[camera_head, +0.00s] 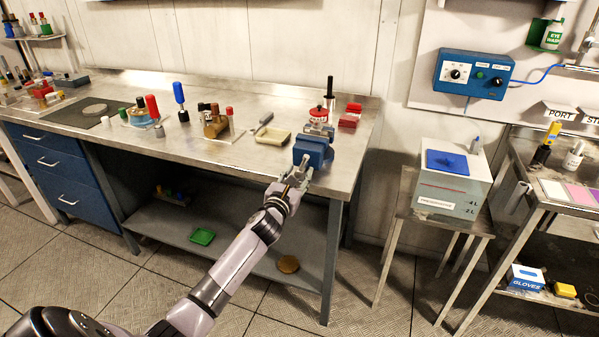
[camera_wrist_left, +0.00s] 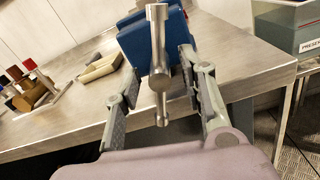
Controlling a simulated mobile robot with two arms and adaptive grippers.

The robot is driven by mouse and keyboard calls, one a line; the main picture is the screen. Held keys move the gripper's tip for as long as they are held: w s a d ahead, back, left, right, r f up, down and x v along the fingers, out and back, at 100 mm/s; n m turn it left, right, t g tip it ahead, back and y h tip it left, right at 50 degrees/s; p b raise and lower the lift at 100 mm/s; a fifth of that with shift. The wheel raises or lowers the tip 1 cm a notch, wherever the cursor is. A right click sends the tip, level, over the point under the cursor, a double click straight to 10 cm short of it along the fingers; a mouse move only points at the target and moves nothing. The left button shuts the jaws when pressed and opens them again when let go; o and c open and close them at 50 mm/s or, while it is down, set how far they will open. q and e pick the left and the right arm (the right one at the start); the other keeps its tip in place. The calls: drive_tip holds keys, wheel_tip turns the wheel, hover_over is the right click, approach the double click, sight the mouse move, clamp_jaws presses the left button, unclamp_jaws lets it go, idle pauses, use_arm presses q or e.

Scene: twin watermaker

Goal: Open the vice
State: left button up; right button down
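The blue vice (camera_head: 312,152) is mounted at the right front corner of the metal workbench (camera_head: 240,150). In the left wrist view the vice body (camera_wrist_left: 136,45) is straight ahead, with its grey handle bar (camera_wrist_left: 158,45) standing roughly upright in front of it. My left gripper (camera_head: 298,176) is at the front of the vice. Its two fingers are spread on either side of the handle bar, with visible gaps in the wrist view. The vice's jaws are mostly hidden from the wrist camera. My right gripper is in neither view.
A beige tray (camera_head: 273,135), a red-capped container (camera_head: 318,115) and a red block (camera_head: 350,117) are near the vice. The floor before the bench is open.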

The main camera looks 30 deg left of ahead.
use_arm(q)
drive_tip(key=shift+x, duration=0.8)
drive_tip(key=shift+s, duration=0.1)
drive_tip(key=shift+c, duration=0.2)
clamp_jaws()
